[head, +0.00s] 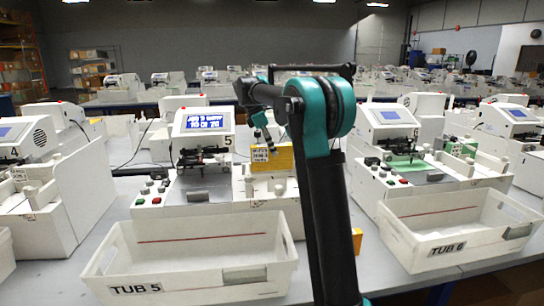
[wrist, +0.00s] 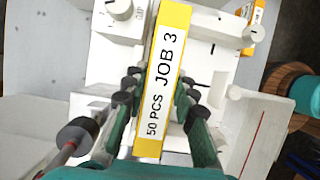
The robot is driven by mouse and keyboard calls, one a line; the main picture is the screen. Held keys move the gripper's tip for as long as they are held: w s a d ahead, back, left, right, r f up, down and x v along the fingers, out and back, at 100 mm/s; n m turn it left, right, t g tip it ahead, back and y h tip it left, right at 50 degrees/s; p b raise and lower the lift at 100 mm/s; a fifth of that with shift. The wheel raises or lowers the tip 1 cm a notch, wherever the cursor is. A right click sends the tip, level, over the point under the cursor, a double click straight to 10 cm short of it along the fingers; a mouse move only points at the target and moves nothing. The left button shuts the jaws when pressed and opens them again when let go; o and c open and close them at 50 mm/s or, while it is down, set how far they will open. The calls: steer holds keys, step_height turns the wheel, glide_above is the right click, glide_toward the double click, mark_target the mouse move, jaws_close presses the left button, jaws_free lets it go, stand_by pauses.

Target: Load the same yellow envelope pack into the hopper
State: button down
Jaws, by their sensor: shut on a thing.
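A yellow envelope pack with a white label reading "50 PCS JOB 3" (wrist: 163,75) stands on edge between the fingers of my gripper (wrist: 160,98) in the wrist view. The fingers are shut on its two sides. In the head view the yellow pack (head: 282,157) shows at the right side of machine 5 (head: 203,122), over the white hopper area (head: 265,187), with my gripper (head: 264,140) at it. White hopper parts with knobs lie under the pack in the wrist view. I cannot tell whether the pack touches the hopper floor.
TUB 5 (head: 190,285) stands empty in front of machine 5. TUB 6 (head: 445,251) is at the right before another machine holding a green sheet (head: 408,164). Another yellow item (head: 357,240) is partly hidden behind my arm. A yellow item with a white label (wrist: 247,10) shows at the wrist view's top right.

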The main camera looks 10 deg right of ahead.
steer(key=shift+f, duration=1.6)
steer(key=shift+f, duration=0.1)
steer(key=c, duration=1.2)
jaws_free()
steer(key=v, duration=1.2)
